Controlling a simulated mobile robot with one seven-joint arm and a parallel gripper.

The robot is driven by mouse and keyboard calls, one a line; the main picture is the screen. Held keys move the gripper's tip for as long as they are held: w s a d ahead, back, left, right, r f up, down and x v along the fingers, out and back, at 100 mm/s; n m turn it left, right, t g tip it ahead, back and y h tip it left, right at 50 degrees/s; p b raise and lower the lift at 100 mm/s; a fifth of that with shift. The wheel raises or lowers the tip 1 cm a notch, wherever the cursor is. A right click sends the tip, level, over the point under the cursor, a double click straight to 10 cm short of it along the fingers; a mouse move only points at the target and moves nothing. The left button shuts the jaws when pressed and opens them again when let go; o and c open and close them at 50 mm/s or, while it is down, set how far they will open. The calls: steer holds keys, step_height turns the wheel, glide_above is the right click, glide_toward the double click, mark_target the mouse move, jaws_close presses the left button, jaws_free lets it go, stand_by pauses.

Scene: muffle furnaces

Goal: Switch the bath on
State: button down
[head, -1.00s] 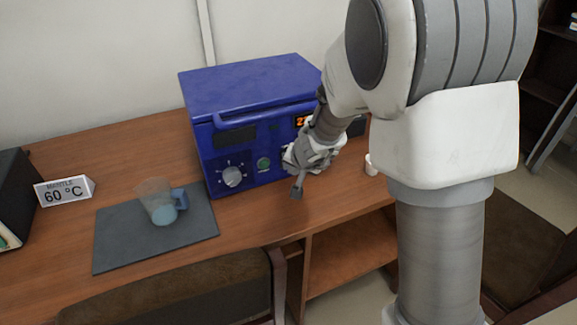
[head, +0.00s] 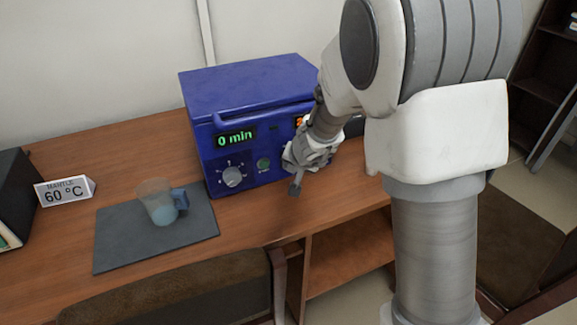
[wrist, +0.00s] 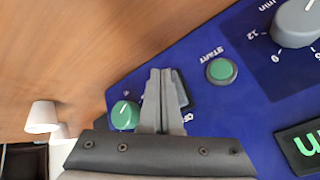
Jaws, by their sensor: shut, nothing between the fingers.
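The bath is a blue box (head: 250,85) on the wooden table. Its left display (head: 236,138) glows green with "0 min"; a second, orange display (head: 299,121) is mostly hidden by my arm. My gripper (wrist: 160,75) is shut and empty, with its fingertips at the front panel. In the wrist view they are right beside a dark rocker switch (wrist: 181,90) and partly cover it; I cannot tell whether they touch it. A green knob (wrist: 124,115) is left of the fingers. The green START button (wrist: 221,70) and the grey minute knob (wrist: 298,22) are to the right.
A jug (head: 160,204) of bluish liquid stands on a dark mat (head: 115,243) to the left. A small white cup (wrist: 42,117) stands beside the bath. A chair back (head: 180,290) is in front.

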stand_by(0.3)
steer(key=shift+s+d+r+b, duration=0.1)
steer(key=shift+s+d+b, duration=0.25)
steer(key=shift+s, duration=0.35)
steer(key=shift+s, duration=0.1)
steer(key=shift+s+d+r+b, duration=0.1)
steer(key=shift+s+d+b, duration=0.2)
steer(key=shift+s, duration=0.45)
steer(key=shift+s+d+r+b, duration=0.15)
steer(key=shift+s+d, duration=0.15)
steer(key=shift+s, duration=0.4)
steer(key=shift+s+d+r+b, duration=0.1)
steer(key=shift+s+d+b, duration=0.2)
steer(key=shift+s, duration=0.45)
